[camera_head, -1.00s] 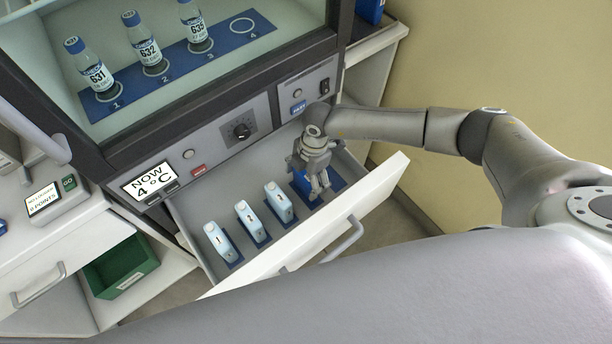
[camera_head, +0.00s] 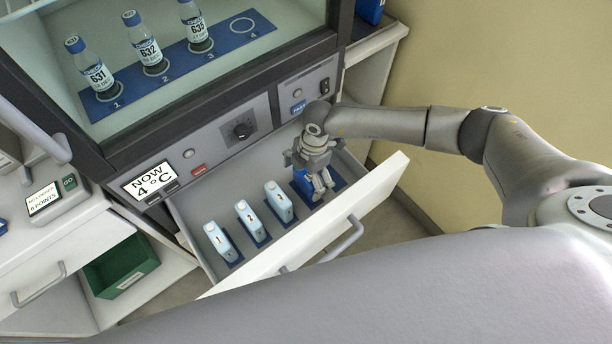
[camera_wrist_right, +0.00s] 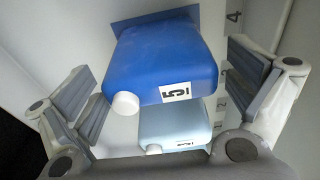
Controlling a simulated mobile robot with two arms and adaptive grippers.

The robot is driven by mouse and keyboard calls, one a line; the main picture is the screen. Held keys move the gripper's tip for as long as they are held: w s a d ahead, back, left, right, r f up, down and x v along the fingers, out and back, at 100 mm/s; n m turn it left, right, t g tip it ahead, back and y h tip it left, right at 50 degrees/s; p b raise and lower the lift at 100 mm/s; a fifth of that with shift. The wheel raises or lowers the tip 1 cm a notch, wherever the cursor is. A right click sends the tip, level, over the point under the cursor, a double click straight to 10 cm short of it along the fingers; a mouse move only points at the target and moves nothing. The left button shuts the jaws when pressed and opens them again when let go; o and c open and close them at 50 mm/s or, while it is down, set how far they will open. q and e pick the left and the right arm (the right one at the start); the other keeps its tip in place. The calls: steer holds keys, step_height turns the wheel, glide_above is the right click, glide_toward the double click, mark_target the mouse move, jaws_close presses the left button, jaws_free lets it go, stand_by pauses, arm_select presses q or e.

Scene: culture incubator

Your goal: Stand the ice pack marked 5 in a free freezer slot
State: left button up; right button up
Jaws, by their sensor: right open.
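The dark blue ice pack marked 5 (camera_wrist_right: 158,58) stands upright in the freezer drawer (camera_head: 190,207), at the slot nearest the drawer's right end. It shows partly behind my fingers in the head view (camera_head: 301,181). My right gripper (camera_head: 320,187) is over it, open. In the wrist view its fingers (camera_wrist_right: 165,92) are spread on both sides of the pack, with visible gaps. Three pale blue packs (camera_head: 221,240) (camera_head: 247,220) (camera_head: 279,201) stand in the other slots to the left. My left gripper is not in view.
The drawer is pulled out, its white front (camera_head: 325,220) and handle (camera_head: 345,240) close to my right arm. The glass-fronted cabinet with bottles (camera_head: 147,52) rises behind. A green bin (camera_head: 122,267) sits at lower left.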

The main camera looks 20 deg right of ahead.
step_height(320, 180, up, 12)
steer(key=d, duration=0.1)
steer(key=shift+w+d+f+b, duration=0.2)
steer(key=shift+w+d+b, duration=0.1)
steer(key=shift+d+b, duration=0.05)
